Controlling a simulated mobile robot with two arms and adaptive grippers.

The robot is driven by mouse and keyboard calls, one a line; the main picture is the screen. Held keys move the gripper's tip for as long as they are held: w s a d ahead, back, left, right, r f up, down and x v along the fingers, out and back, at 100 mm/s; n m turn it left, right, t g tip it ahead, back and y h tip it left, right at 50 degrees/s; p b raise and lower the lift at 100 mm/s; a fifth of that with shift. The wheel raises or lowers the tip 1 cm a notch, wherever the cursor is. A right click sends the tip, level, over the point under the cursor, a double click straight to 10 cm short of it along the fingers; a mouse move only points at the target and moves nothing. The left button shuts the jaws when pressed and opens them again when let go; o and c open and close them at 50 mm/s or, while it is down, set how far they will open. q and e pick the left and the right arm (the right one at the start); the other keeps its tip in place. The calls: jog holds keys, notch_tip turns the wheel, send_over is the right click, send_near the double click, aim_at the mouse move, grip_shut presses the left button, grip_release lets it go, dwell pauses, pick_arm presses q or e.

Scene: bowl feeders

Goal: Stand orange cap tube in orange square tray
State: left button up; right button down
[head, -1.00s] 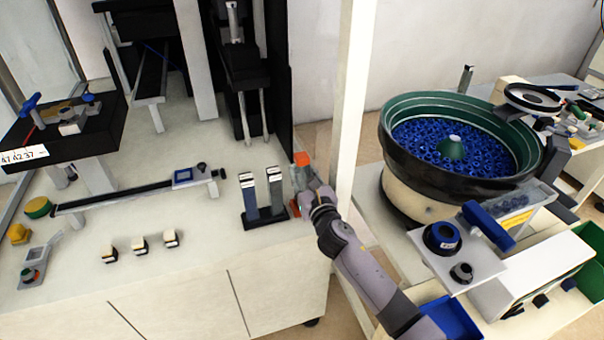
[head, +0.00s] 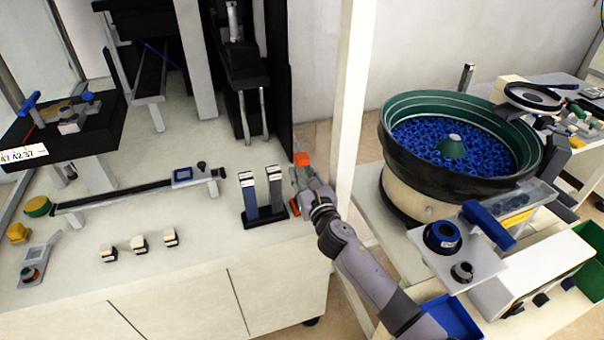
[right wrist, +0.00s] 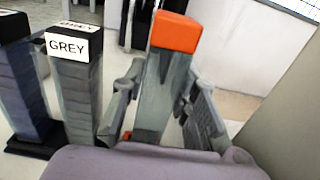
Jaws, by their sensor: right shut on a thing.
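The orange cap tube (head: 302,160) is a grey upright square tube with an orange cap. It stands at the right edge of the bench, and its cap shows large in the right wrist view (right wrist: 175,32). My right gripper (head: 303,183) is shut on the tube below the cap, with a finger on each side in the right wrist view (right wrist: 160,105). A small piece of the orange square tray (head: 295,207) shows at the tube's foot; the rest is hidden by my gripper. I cannot tell whether the tube's bottom touches the tray floor. My left gripper is not in view.
A grey-labelled tube (head: 275,190) and a blue tube (head: 250,195) stand in dark trays just left of my gripper. A white post (head: 352,110) rises close on the right. The bowl feeder (head: 455,140) is further right. The bench front is mostly clear.

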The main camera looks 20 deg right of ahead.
jog(key=shift+f+b, duration=0.8)
jog(key=shift+f, duration=0.05)
dwell(0.9)
jog(key=shift+f, duration=0.3)
dwell(0.6)
jog(key=c, duration=1.2)
grip_release()
